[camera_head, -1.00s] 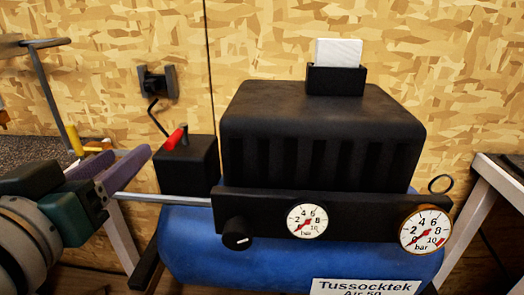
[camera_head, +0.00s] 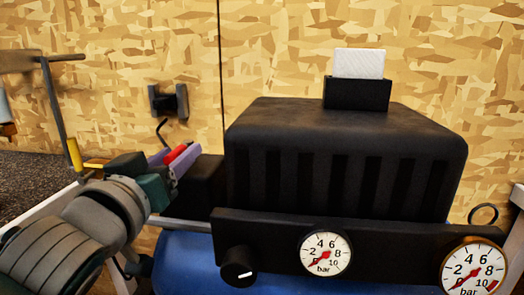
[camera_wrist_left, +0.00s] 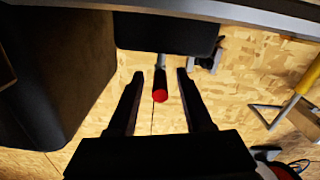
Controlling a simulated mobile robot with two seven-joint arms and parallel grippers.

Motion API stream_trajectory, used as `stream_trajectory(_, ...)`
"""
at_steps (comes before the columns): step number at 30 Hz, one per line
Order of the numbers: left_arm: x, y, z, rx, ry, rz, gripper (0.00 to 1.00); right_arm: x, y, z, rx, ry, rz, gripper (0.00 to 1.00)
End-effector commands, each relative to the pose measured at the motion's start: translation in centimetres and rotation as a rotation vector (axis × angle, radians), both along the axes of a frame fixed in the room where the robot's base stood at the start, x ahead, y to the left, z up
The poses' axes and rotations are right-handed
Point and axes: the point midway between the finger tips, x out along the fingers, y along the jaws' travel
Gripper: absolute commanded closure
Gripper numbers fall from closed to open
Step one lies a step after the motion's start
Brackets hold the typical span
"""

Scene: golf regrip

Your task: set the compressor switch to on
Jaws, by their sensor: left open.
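The compressor switch is a black box (camera_head: 203,184) with a red-tipped lever (camera_head: 175,153), at the left end of the black compressor (camera_head: 345,160). My left gripper (camera_head: 178,158) is open at the lever, and its purple fingers hide part of the lever and box. In the left wrist view the red tip (camera_wrist_left: 160,94) shows between the two dark fingers of my left gripper (camera_wrist_left: 160,76), with a gap on each side. The dark box (camera_wrist_left: 165,32) lies beyond. My right gripper is not in view.
A black knob (camera_head: 238,266) and two gauges (camera_head: 326,252) (camera_head: 473,268) sit on the front panel. A black holder (camera_head: 357,94) with a white block stands on top. A wall socket with a plug (camera_head: 169,101) is behind. A yellow-handled tool (camera_head: 74,155) is at left.

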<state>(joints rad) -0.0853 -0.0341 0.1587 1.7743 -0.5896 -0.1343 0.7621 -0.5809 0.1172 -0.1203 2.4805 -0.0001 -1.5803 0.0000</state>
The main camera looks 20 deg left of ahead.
Motion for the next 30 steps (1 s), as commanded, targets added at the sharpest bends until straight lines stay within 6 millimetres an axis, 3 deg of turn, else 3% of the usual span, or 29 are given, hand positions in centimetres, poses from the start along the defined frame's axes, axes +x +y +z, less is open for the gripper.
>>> stream_trajectory(10, 0.47, 0.12, 0.00, 0.001, 0.001, 0.000, 0.49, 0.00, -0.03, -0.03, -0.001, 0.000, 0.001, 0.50)
stream_trajectory(23, 0.45, 0.10, -0.02, 0.000, 0.001, 0.000, 0.97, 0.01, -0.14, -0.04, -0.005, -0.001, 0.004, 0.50)
stream_trajectory(30, 0.45, 0.09, -0.02, 0.000, 0.001, 0.000, 1.00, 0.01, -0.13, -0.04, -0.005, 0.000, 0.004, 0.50)
